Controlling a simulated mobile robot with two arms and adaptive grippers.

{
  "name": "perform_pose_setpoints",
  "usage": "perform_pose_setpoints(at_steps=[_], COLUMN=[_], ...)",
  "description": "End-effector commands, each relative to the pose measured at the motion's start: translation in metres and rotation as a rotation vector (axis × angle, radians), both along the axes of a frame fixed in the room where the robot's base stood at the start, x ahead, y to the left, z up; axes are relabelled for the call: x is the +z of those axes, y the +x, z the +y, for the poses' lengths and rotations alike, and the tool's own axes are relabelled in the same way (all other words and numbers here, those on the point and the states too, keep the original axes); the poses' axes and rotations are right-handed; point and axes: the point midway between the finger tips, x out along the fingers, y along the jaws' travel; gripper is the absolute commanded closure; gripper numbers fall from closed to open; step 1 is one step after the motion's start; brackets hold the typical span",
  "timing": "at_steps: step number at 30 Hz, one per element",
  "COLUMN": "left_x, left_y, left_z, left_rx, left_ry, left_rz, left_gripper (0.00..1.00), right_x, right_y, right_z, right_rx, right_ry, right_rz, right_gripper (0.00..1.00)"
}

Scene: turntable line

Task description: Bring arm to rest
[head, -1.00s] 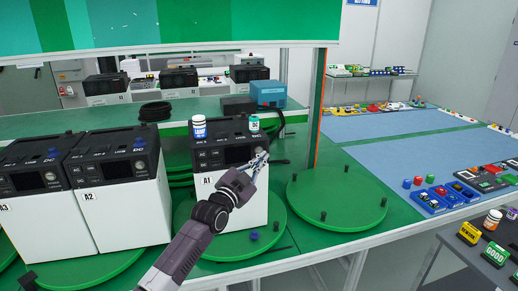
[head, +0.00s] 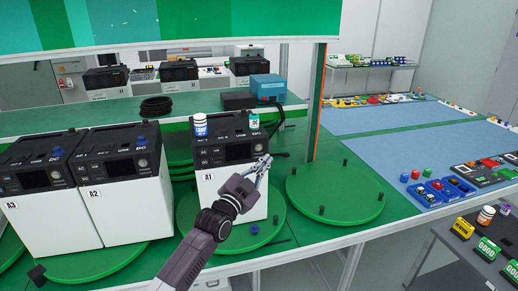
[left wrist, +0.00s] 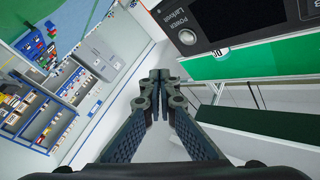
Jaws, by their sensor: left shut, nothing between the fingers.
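My left arm comes in from the lower middle of the head view. Its gripper (head: 264,165) is in front of the white and black unit marked A1 (head: 214,184), near the right side of its black top. In the left wrist view the two fingers of the left gripper (left wrist: 160,78) meet at their tips, with nothing between them. A dark panel with a round button (left wrist: 215,25) shows at the upper right there. I cannot tell whether the gripper touches the unit. My right gripper is in neither view.
An empty green turntable (head: 335,197) is to the right. A grey table (head: 455,262) with small items is at the lower right.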

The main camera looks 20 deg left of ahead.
Motion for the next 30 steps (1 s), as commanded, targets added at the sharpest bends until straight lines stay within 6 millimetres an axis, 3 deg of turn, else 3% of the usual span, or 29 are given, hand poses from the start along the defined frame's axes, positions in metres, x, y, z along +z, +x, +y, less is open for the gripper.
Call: perform_pose_setpoints(at_steps=[7, 11, 14, 16, 20, 24, 26, 30], left_x=[-0.005, -0.050, -0.113, -0.166, -0.262, -0.359, -0.398, -0.483], left_y=[0.000, -0.003, -0.011, -0.022, -0.053, -0.102, -0.126, -0.193], left_z=[0.000, 0.003, 0.008, 0.011, 0.017, 0.020, 0.022, 0.024], left_rx=[0.001, 0.011, 0.028, 0.043, 0.074, 0.111, 0.128, 0.171], left_ry=[-0.001, -0.018, -0.039, -0.058, -0.091, -0.124, -0.136, -0.163], left_rz=[0.009, 0.081, 0.184, 0.270, 0.430, 0.600, 0.671, 0.833], left_gripper=[1.00, 1.00, 1.00, 1.00, 1.00, 1.00, 1.00, 1.00], right_x=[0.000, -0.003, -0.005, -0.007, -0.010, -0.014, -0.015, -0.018], right_y=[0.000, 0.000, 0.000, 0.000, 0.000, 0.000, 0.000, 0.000], right_z=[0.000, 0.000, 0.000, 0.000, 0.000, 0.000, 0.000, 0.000], right_rx=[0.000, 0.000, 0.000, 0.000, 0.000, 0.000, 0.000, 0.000], right_ry=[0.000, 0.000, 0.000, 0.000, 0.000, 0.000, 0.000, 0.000], right_rz=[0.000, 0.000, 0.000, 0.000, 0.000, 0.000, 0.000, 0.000], right_gripper=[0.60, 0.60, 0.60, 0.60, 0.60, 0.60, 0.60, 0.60])
